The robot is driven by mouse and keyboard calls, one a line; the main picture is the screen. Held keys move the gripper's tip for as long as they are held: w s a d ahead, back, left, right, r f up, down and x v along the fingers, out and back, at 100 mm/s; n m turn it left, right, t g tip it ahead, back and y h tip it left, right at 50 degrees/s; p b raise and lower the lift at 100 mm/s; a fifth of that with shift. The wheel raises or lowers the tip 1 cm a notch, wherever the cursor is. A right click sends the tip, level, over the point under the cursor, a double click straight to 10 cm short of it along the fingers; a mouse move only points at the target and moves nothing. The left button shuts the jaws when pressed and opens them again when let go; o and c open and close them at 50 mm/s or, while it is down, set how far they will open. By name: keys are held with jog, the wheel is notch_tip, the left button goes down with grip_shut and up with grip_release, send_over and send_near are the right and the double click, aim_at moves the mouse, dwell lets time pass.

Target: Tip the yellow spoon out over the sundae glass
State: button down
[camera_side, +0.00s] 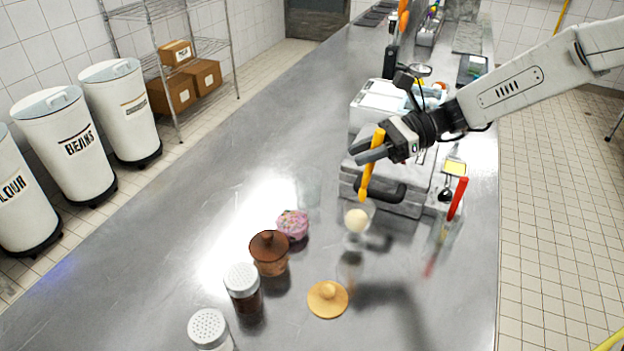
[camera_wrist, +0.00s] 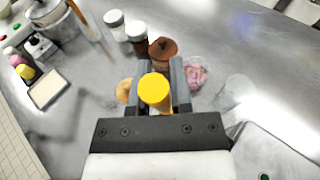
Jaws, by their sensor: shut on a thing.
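The yellow spoon (camera_side: 366,183) hangs nearly upright from my gripper (camera_side: 372,148) in the side view. Its lower end is close to the rim of the sundae glass (camera_side: 349,239); I cannot tell whether they touch. The clear glass holds a pale cream-coloured ball. In the wrist view my gripper (camera_wrist: 162,88) is shut on the spoon, whose round yellow top end (camera_wrist: 154,90) faces the camera. The spoon's lower part and the sundae glass are hidden there.
A tan lidded-looking disc (camera_side: 327,299), a pink sprinkled cup (camera_side: 292,224), a brown-topped cup (camera_side: 270,254) and two shakers (camera_side: 243,288) stand nearer the front left. A red-handled tool (camera_side: 457,198) stands at right. Grey-white equipment (camera_side: 385,102) sits behind. The left counter is clear.

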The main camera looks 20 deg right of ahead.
jog(key=shift+s+d+f+n+t+y, duration=0.1)
jog(key=shift+s+d+n+t+y, duration=0.05)
jog(key=shift+d+y, duration=0.55)
jog(key=shift+s+d+f+n+t+y, duration=0.1)
jog(key=shift+s+d+y, duration=0.1)
jog(key=shift+d+y, duration=0.55)
jog(key=shift+s+d+f+n+t+y, duration=0.15)
jog(key=shift+d+y, duration=0.35)
jog(key=shift+y, duration=0.35)
jog(key=shift+r, duration=0.15)
jog(key=shift+r, duration=2.95)
